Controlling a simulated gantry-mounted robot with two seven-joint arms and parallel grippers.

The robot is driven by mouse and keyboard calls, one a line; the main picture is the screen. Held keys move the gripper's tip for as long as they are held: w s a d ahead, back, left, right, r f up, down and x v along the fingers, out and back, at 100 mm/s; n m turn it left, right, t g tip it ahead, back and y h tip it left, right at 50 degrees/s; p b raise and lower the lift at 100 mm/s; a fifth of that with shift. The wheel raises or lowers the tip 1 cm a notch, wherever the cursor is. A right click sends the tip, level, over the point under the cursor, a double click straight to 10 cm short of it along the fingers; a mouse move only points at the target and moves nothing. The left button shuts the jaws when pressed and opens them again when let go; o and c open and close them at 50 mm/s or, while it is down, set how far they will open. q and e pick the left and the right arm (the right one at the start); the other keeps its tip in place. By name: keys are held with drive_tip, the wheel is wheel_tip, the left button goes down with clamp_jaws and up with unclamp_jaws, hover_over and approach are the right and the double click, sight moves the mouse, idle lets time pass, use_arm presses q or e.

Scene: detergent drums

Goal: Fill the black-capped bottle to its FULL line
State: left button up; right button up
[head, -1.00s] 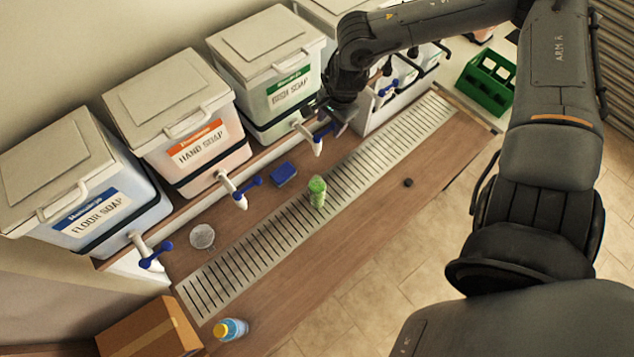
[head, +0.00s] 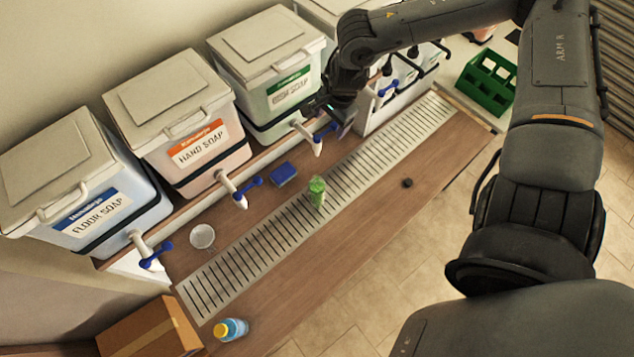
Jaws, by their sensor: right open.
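A green bottle (head: 317,192) stands upright on the slotted drip grate (head: 240,262), with no black cap seen on it. Its fill level and FULL line are too small to read. A small black cap (head: 407,183) lies on the wooden counter to its right. The drum labelled dish soap (head: 268,62) has a white tap with a blue lever (head: 325,132). My right gripper (head: 341,118) is open beside this lever, above and behind the bottle; its fingers are partly hidden, and I cannot tell whether they touch the lever. My left gripper is out of view.
Hand soap (head: 185,115) and floor soap (head: 75,185) drums stand to the left, with blue-levered taps. A blue sponge (head: 283,174), a clear cup (head: 202,237), and a blue bottle with a yellow cap (head: 231,329) are on the counter. A green crate (head: 487,82) is at right.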

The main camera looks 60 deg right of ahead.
drive_tip(key=shift+s+a+r+p, duration=0.1)
drive_tip(key=shift+s+r+p, duration=0.05)
drive_tip(key=shift+r+p, duration=0.7)
drive_tip(key=shift+s+r+p, duration=0.1)
drive_tip(key=shift+r+p, duration=0.45)
drive_tip(key=shift+r, duration=0.6)
drive_tip(key=shift+r, duration=0.1)
